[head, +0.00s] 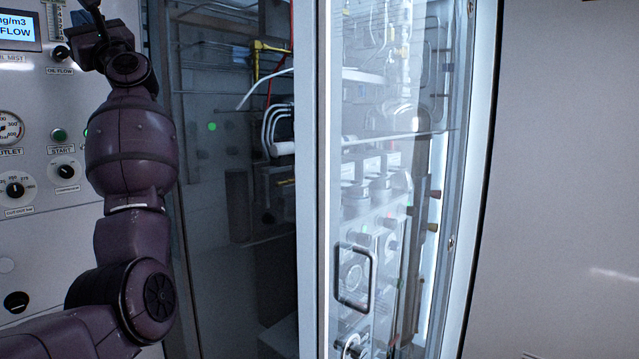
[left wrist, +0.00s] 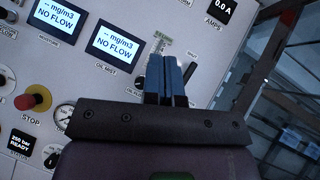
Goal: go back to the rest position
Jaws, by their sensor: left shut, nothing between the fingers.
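My left arm is purple and rises along the left side of the head view. My left gripper (head: 88,30) is at its top, in front of the control panel (head: 30,240). In the left wrist view its blue fingers (left wrist: 168,80) are together with nothing between them. They point at the panel, near the oil flow label and knob; I cannot tell whether they touch it. My right gripper is in neither view.
Right of the panel is a dark cabinet interior with hoses (head: 275,125). A clear door with a handle (head: 353,277) stands in the middle. A plain grey wall (head: 570,180) fills the right.

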